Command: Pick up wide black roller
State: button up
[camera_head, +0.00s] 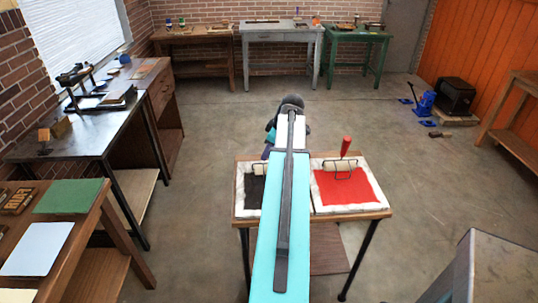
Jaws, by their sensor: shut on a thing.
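My gripper (269,142) is at the far end of my outstretched arm, over the back of the black-inked slab (248,192). It is shut on the wide black roller, whose pale end and thin wire frame (257,169) show just left of my arm at the slab's back edge. My arm hides most of the roller and the fingertips. I cannot tell whether the roller touches the slab.
The slab stands on a small wooden table (371,215) beside a red-inked slab (346,188) with a red-handled roller (345,150). Workbenches line the left and back walls. A grey block (500,270) is at lower right. Floor between is open.

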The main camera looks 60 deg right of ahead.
jog(key=shift+r, duration=0.1)
jog(key=shift+d+r+b, duration=0.1)
jog(key=shift+r+b, duration=0.65)
jog(key=shift+r, duration=0.7)
jog(key=s+d+r+b, duration=0.2)
jog(key=s+b, duration=0.2)
jog(key=s, duration=1.1)
jog(key=shift+s, duration=0.4)
jog(key=shift+d, duration=0.15)
jog(key=shift+f, duration=0.1)
